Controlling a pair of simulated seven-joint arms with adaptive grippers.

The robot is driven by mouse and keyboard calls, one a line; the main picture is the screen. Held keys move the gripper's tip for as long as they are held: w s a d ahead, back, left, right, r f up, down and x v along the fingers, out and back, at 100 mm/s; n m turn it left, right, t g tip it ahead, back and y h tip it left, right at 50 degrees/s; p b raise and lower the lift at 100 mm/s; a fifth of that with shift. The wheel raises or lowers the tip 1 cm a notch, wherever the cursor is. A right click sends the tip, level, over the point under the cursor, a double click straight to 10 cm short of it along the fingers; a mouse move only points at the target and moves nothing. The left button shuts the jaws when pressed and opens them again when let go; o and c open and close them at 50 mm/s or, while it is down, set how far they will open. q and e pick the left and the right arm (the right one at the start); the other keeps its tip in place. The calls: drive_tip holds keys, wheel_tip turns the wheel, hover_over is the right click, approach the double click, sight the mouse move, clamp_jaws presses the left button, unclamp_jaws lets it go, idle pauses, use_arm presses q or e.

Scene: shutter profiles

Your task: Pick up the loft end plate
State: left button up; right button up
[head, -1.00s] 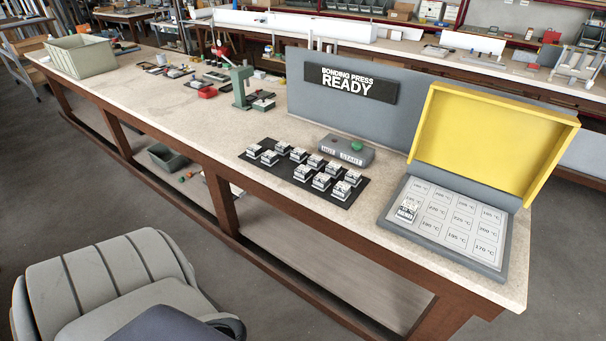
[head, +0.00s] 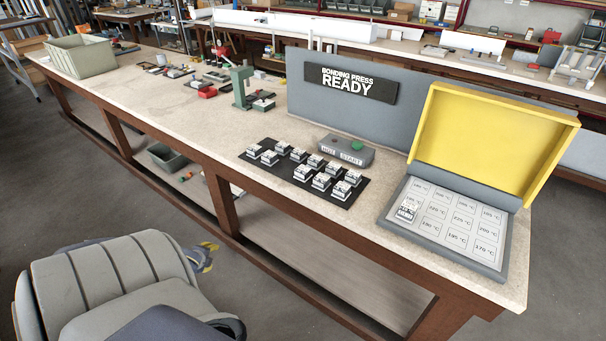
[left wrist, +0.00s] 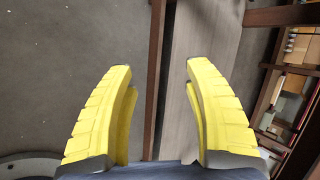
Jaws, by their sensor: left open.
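Several small white labelled end plates stand in rows on a black mat (head: 348,196) on the bench. Their labels are too small to read, so I cannot tell which is the loft end plate. One more labelled plate (head: 407,212) sits on the left side of the bonding press's tray. My left gripper (head: 207,256) shows in the head view low over the floor, just behind the chair and well away from the plates. In the left wrist view its yellow fingers (left wrist: 158,70) are spread with nothing between them. My right gripper is not in view.
The grey chair (head: 105,280) partly hides my left arm. The bench (head: 215,130) has a brown frame with legs and a lower shelf. A yellow press lid (head: 495,140) stands open. A grey control box (head: 346,152) sits behind the mat.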

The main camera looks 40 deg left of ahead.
use_arm(q)
drive_tip(key=w+d+r+m+t, duration=0.1)
drive_tip(key=w+r+m, duration=0.2)
drive_tip(key=w+r, duration=0.35)
drive_tip(key=w+r+m+t, duration=0.1)
drive_tip(key=w+r+m, duration=0.3)
drive_tip(key=r, duration=0.6)
drive_tip(key=w+d+r+m+t, duration=0.1)
drive_tip(key=w+r+m+t, duration=0.15)
drive_tip(key=w+r, duration=0.4)
drive_tip(key=w+d+r+m+t+h, duration=0.1)
drive_tip(key=d+r+m+t+h, duration=0.25)
drive_tip(key=d+r+m, duration=1.25)
drive_tip(key=n, duration=0.4)
approach(301, 171)
drive_tip(key=shift+x, duration=2.25)
drive_tip(key=shift+g, duration=0.3)
drive_tip(key=shift+x, duration=3.05)
drive_tip(key=shift+o, duration=0.2)
drive_tip(key=shift+w+r, duration=0.1)
drive_tip(key=shift+r, duration=0.05)
drive_tip(key=c, duration=1)
